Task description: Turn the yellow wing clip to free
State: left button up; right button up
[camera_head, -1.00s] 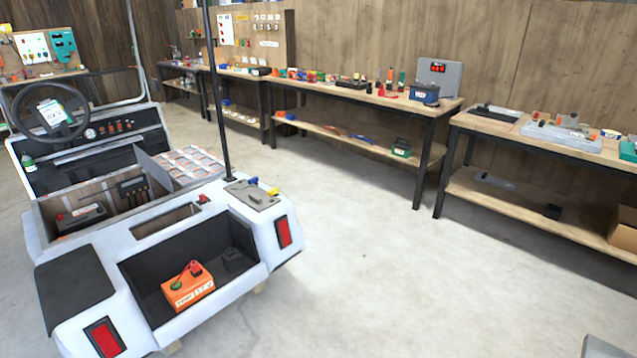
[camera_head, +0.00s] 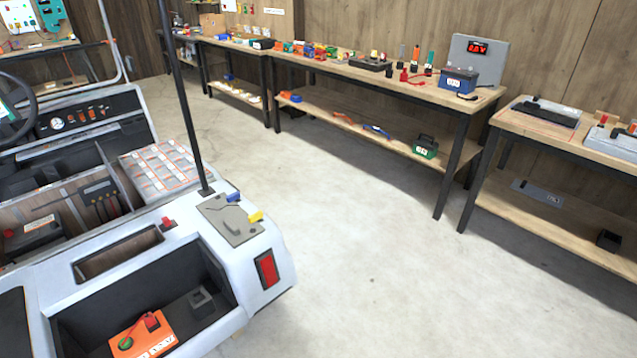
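The yellow wing clip (camera_head: 256,217) sits at the right edge of a grey plate (camera_head: 228,222) on the rear right corner of the white cart (camera_head: 262,246). A blue clip (camera_head: 234,197) stands at the plate's back edge, close to the foot of a black roof post (camera_head: 184,100). The yellow clip is small here, so its exact turn is hard to tell. Neither of my grippers shows in this view.
An orange box (camera_head: 143,335) lies in the cart's rear bay. A long workbench (camera_head: 350,84) with tools and a blue battery (camera_head: 458,80) runs along the wall. A second bench (camera_head: 565,144) stands at right. The concrete floor between cart and benches is clear.

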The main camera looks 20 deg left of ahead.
aim_at(257, 216)
jog(key=u, duration=0.1)
jog(key=i, duration=1.8)
jog(key=u, duration=1.8)
jog(key=i, duration=0.9)
jog(key=u, duration=0.9)
